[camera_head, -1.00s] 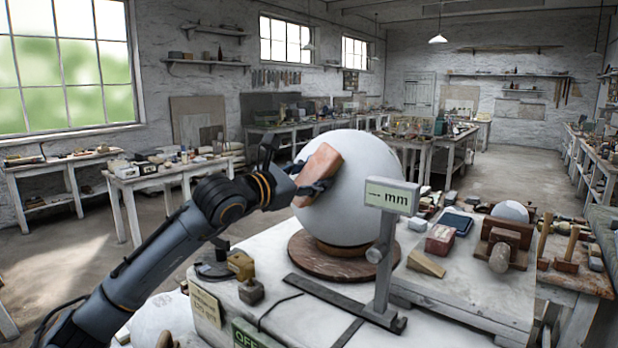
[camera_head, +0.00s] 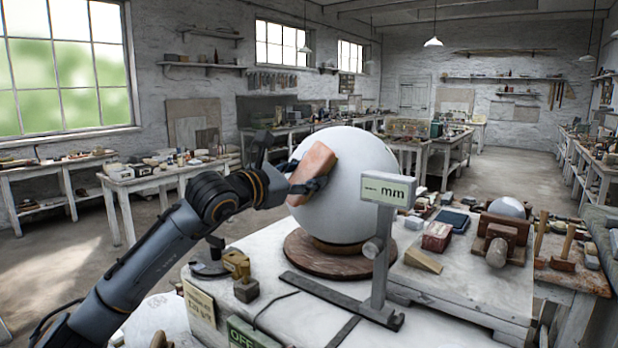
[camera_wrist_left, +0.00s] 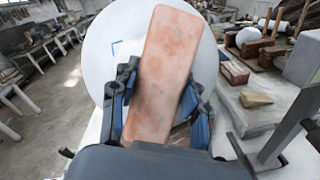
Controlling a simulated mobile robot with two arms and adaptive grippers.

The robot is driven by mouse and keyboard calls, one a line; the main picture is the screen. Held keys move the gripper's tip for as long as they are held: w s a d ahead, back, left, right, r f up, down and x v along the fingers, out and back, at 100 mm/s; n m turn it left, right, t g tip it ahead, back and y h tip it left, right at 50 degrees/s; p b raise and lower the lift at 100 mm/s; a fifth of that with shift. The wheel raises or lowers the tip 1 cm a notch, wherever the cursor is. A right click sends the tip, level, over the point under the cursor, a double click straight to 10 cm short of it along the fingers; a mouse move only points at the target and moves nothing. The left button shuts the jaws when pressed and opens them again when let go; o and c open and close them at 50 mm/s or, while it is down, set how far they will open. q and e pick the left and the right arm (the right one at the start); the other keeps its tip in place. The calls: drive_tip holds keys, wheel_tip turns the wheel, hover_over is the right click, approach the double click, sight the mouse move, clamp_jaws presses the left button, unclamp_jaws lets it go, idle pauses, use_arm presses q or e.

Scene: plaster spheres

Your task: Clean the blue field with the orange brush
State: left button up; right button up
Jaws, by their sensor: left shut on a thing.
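A large white plaster sphere (camera_head: 362,190) sits on a round brown base on the bench. My left gripper (camera_head: 308,184) is shut on the orange brush (camera_head: 316,168), a flat reddish-orange block, at the left side of the sphere. In the left wrist view the brush (camera_wrist_left: 162,70) stands between the two fingers of the gripper (camera_wrist_left: 157,105), in front of the sphere (camera_wrist_left: 102,65). I cannot tell whether the brush touches the sphere. My right gripper is not in view.
A gauge post with an "mm" display (camera_head: 389,190) stands close in front of the sphere. A wedge (camera_head: 422,260), a red box (camera_head: 437,236) and a wooden stand (camera_head: 500,243) lie to the right. Small blocks (camera_head: 240,272) stand at the front left of the bench.

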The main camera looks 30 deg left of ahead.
use_arm(q)
drive_tip(key=shift+s+a+f+b, duration=0.3)
drive_tip(key=shift+a+f+b, duration=0.2)
drive_tip(key=shift+f+b, duration=0.55)
drive_tip(key=shift+w+d+r+p, duration=0.15)
drive_tip(key=shift+r+p, duration=0.15)
drive_tip(key=shift+r, duration=0.2)
drive_tip(key=shift+d+r+p, duration=0.15)
drive_tip(key=shift+r+p, duration=0.1)
drive_tip(key=shift+r, duration=0.2)
drive_tip(key=shift+w+d+r+p, duration=0.35)
drive_tip(key=shift+d+r+p, duration=0.05)
drive_tip(key=shift+r+p, duration=0.2)
drive_tip(key=shift+w+d+r+p, duration=0.3)
drive_tip(key=shift+d+r+p, duration=0.1)
drive_tip(key=shift+r+p, duration=0.15)
drive_tip(key=shift+f, duration=0.1)
